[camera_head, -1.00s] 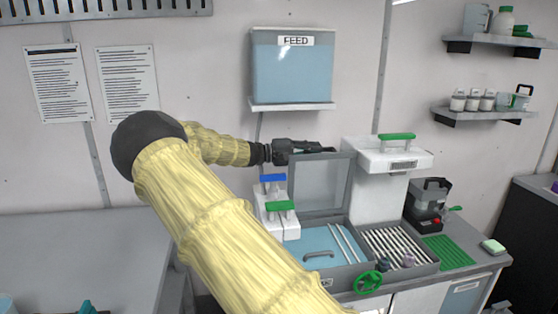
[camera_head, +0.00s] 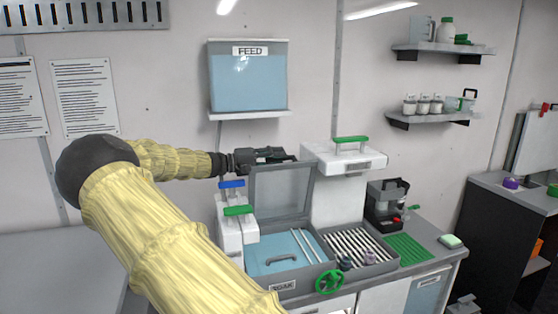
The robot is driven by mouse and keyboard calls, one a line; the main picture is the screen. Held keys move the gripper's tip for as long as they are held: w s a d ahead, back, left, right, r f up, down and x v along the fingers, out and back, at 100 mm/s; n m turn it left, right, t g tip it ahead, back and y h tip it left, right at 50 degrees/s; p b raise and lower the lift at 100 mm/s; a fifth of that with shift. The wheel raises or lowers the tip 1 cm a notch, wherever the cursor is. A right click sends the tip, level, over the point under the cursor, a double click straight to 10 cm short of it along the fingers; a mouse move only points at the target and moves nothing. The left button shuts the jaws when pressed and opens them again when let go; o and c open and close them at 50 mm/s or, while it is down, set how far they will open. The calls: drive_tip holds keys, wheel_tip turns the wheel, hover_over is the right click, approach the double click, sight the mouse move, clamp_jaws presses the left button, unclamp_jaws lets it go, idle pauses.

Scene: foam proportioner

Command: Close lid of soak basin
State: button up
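The soak basin (camera_head: 272,285) is a grey box with a "SOAK" label on its front, blue liquid, a dark handle-shaped piece and thin white rods inside. Its grey-framed lid (camera_head: 281,191) stands upright, open, at the basin's back edge. My gripper (camera_head: 290,157) is just above and behind the lid's top edge, pointing right. Its fingers are small and dark, so I cannot tell whether they are open or shut, or whether they touch the lid. My yellow-sleeved arm crosses the lower left.
White units with a blue handle (camera_head: 231,184) and a green handle (camera_head: 238,210) stand left of the basin. A rod tray (camera_head: 372,267) and a green valve wheel (camera_head: 329,281) are at right and front. A white unit (camera_head: 345,160) stands behind right. The feed tank (camera_head: 248,80) hangs above.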

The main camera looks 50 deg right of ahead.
drive_tip(key=v, duration=1.2)
drive_tip(key=shift+a, duration=0.1)
drive_tip(key=shift+c, duration=0.5)
